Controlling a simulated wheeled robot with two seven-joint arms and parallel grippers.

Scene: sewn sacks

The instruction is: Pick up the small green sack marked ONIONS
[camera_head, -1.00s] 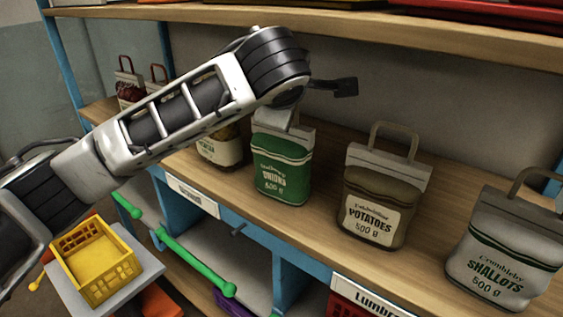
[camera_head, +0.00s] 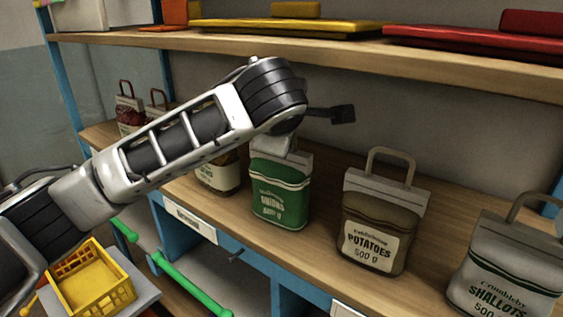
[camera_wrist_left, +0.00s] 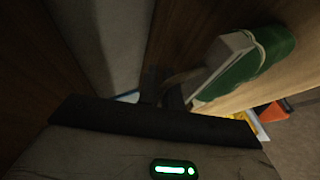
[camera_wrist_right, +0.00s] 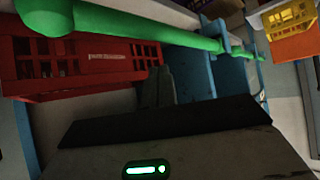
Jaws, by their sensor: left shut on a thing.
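The small green sack marked ONIONS (camera_head: 279,190) stands upright on the middle shelf, left of the potato sack. Its pale top shows just under the end of my left arm, and its handle is hidden there in the head view. In the left wrist view, the green sack (camera_wrist_left: 258,55) lies to the upper right, with its handle running to the fingers. My left gripper (camera_wrist_left: 163,92) is shut on that handle. My right gripper (camera_wrist_right: 158,88) shows only in its own wrist view, its fingers close together with nothing seen between them.
A brown POTATOES sack (camera_head: 383,215) and a grey SHALLOTS sack (camera_head: 506,265) stand to the right. A white-labelled sack (camera_head: 220,176) is close on the left, partly behind my arm. An upper shelf (camera_head: 330,62) hangs above. A yellow crate (camera_head: 95,290) is lower left.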

